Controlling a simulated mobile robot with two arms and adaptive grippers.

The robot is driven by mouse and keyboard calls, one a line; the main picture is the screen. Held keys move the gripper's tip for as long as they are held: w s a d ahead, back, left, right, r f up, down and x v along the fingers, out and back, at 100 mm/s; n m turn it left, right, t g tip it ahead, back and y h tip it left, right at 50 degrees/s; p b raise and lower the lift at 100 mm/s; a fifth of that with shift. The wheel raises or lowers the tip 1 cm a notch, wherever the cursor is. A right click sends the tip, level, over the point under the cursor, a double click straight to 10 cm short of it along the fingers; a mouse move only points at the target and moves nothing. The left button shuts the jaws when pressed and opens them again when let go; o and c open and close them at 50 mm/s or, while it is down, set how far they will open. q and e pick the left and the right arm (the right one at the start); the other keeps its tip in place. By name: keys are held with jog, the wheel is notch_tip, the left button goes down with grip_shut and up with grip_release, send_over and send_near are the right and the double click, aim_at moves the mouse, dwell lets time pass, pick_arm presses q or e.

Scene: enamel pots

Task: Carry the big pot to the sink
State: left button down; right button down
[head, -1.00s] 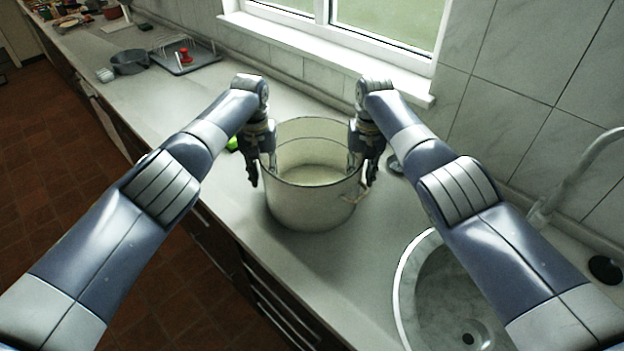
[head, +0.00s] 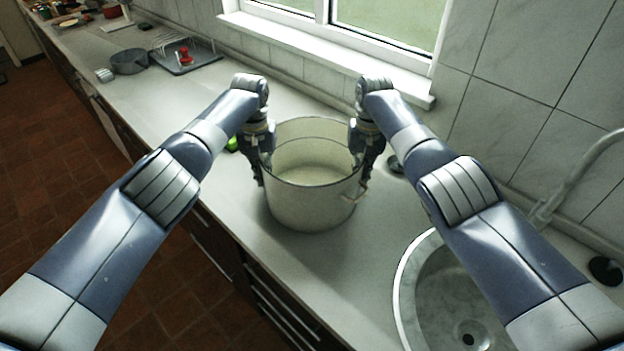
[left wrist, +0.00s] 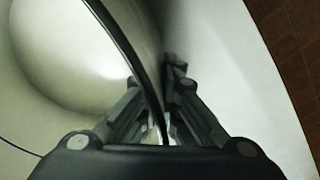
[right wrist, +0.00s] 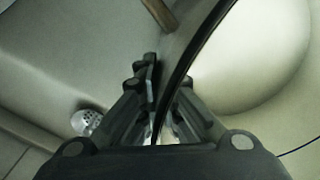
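The big pot (head: 310,205), cream enamel with a dark rim and empty inside, stands upright on the counter (head: 225,205). My left gripper (head: 261,168) is on its left rim and my right gripper (head: 362,165) on its right rim. In the left wrist view the rim of the pot (left wrist: 128,45) runs between the fingers, which are closed in on the wall; the right wrist view shows the same at the other rim (right wrist: 195,45). The inner fingers are partly hidden. The round sink (head: 402,290) lies at the lower right, partly behind my right arm.
A faucet (head: 575,180) rises behind the sink. A small green object (head: 232,144) lies left of the pot. A grey pan (head: 129,62) and a dish rack tray (head: 187,62) stand farther back left. The counter between pot and sink is clear.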

jog(key=shift+r+p, duration=2.3)
jog(key=shift+r, duration=0.3)
jog(key=shift+f, duration=0.1)
